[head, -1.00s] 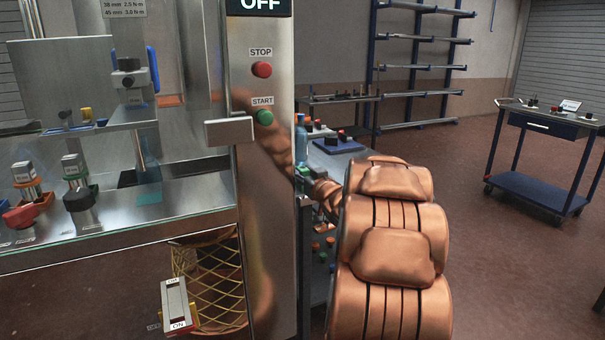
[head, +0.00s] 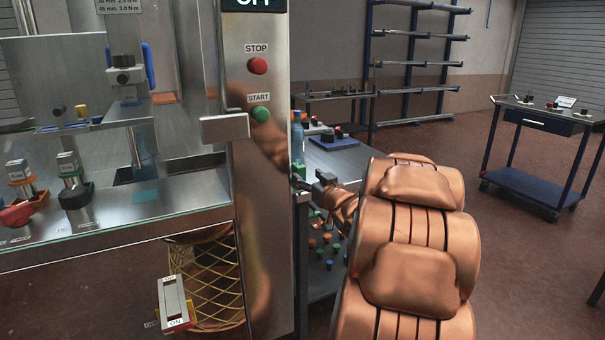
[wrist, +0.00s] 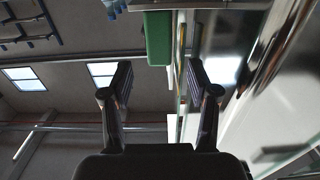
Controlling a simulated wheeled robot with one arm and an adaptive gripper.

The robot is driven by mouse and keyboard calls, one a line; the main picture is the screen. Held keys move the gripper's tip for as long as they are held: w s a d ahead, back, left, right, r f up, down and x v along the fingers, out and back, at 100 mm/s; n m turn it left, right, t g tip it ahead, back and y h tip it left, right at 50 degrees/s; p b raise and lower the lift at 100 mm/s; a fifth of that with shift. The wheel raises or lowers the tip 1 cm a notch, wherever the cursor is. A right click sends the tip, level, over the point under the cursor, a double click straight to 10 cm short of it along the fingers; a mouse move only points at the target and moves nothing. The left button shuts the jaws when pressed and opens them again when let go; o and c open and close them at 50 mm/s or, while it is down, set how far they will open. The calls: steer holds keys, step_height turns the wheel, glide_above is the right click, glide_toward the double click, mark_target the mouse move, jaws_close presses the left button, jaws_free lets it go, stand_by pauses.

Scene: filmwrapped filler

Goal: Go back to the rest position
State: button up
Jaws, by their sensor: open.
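My gripper (head: 313,184) shows small in the head view, beside the right edge of the steel machine column (head: 262,190) and in front of the side table. My copper-coloured arm hides part of the area around it. In the wrist view the two dark fingers of my gripper (wrist: 160,82) stand wide apart with nothing between them. A green block-like thing (wrist: 158,38) lies beyond the fingertips, and I cannot tell exactly what it is.
The column carries a red STOP button (head: 257,66), a green START button (head: 261,114) and a handle (head: 224,127). A side table (head: 345,158) with a blue bottle (head: 297,135) stands behind my gripper. A blue cart (head: 535,186) stands at right, with open floor before it.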

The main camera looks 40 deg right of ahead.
steer(key=v, duration=0.5)
steer(key=shift+s+a, duration=0.1)
steer(key=shift+s, duration=0.15)
stand_by(0.4)
